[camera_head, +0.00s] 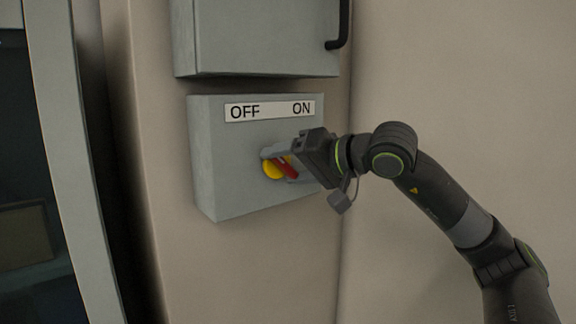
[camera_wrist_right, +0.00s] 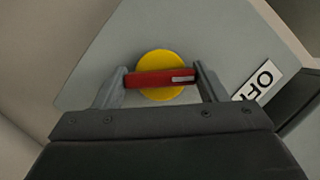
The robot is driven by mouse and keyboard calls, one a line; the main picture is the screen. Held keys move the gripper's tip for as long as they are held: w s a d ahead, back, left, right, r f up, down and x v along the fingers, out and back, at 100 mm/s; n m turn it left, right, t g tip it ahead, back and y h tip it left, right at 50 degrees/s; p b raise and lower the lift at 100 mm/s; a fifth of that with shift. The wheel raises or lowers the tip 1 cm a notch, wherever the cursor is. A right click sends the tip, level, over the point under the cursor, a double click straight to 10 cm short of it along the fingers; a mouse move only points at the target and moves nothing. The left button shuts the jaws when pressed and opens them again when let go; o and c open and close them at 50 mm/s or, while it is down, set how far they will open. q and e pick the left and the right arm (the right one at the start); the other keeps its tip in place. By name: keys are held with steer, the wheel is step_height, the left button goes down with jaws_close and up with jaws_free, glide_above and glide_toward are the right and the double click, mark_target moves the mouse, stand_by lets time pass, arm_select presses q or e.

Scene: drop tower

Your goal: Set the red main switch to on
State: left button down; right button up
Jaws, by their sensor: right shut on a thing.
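The main switch is a red handle (camera_head: 288,167) on a yellow round plate (camera_head: 271,170), on the front of a grey box. A white label above it reads OFF on the left and ON on the right. My right gripper (camera_head: 280,160) reaches in from the right and partly covers the switch. In the right wrist view the red handle (camera_wrist_right: 160,78) lies across the yellow plate (camera_wrist_right: 160,62), with one finger at each end. Its end with a white mark is on the side of the OFF lettering (camera_wrist_right: 262,80). My left gripper is not in view.
The grey switch box (camera_head: 225,165) is fixed to a beige wall (camera_head: 460,60). Above it hangs a grey cabinet (camera_head: 255,35) with a black handle (camera_head: 342,25). At the left is a grey frame (camera_head: 65,130) with a dark pane. The wall at the right is bare.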

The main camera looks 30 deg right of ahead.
steer(key=shift+f+m+b, duration=0.2)
steer(key=shift+m+b, duration=0.2)
steer(key=shift+b, duration=0.55)
steer(key=m+t+y+b, duration=0.1)
steer(key=m+b, duration=0.3)
steer(key=b, duration=0.1)
steer(key=m+t+y+b, duration=0.1)
steer(key=m+t+b, duration=0.1)
steer(key=m+b, duration=0.2)
steer(key=m+t+y+b, duration=0.1)
steer(key=m+b, duration=0.3)
steer(key=b, duration=0.3)
steer(key=shift+f+t+b, duration=0.3)
steer(key=shift+b, duration=0.1)
steer(key=shift+r+m+t+h+b, duration=0.1)
steer(key=shift+m+t+h+b, duration=0.15)
steer(key=shift+m+b, duration=0.7)
steer(key=shift+r+m+t+h+b, duration=0.15)
steer(key=shift+m+t+b, duration=0.3)
steer(key=shift+m, duration=0.8)
steer(key=shift+f, duration=0.1)
steer(key=o, duration=1)
steer(key=shift+c, duration=0.2)
